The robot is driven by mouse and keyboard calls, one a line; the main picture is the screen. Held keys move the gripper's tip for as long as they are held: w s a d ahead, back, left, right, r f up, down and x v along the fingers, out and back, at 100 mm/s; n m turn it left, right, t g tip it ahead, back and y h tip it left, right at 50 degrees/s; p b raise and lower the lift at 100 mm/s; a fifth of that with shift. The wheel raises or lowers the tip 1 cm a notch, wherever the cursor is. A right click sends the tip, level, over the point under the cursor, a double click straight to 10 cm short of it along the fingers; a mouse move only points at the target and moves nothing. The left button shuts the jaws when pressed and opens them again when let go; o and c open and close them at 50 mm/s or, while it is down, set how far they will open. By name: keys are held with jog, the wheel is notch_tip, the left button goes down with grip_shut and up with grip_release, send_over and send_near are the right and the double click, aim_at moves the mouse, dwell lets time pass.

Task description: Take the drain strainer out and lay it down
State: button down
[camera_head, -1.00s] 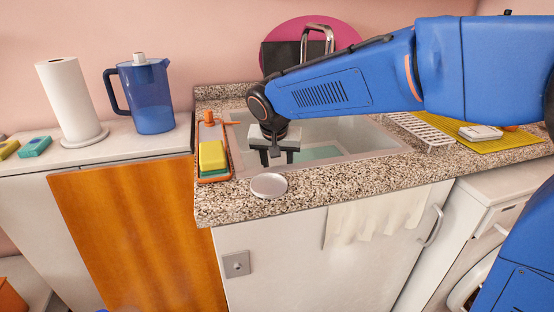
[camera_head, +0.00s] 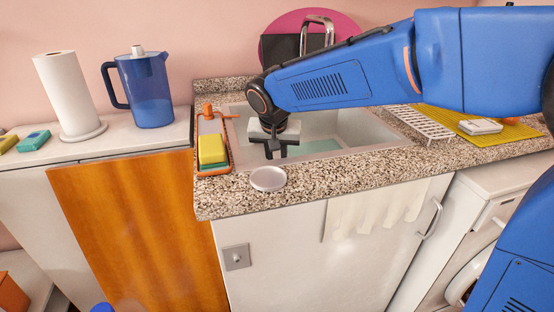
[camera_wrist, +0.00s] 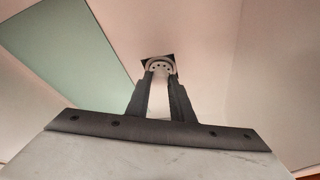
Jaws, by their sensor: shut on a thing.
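The drain strainer (camera_wrist: 160,65) is a small grey round piece with holes, at the tips of my gripper in the wrist view. My gripper (camera_wrist: 159,78) is shut on it. Dark edges of the drain opening (camera_wrist: 173,57) show just around the strainer; I cannot tell whether it is seated or slightly raised. In the head view my gripper (camera_head: 275,152) points down into the left part of the sink (camera_head: 372,130). The strainer is hidden there by the sink's front edge and counter.
A round pale dish (camera_head: 268,178) lies on the speckled counter (camera_head: 330,178) in front of the sink. An orange caddy (camera_head: 229,150) with a yellow sponge (camera_head: 211,149) stands left. A white rack (camera_head: 420,122) lies right of the sink. The counter right of the dish is clear.

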jog(key=shift+r, duration=1.55)
jog(key=shift+r, duration=0.5)
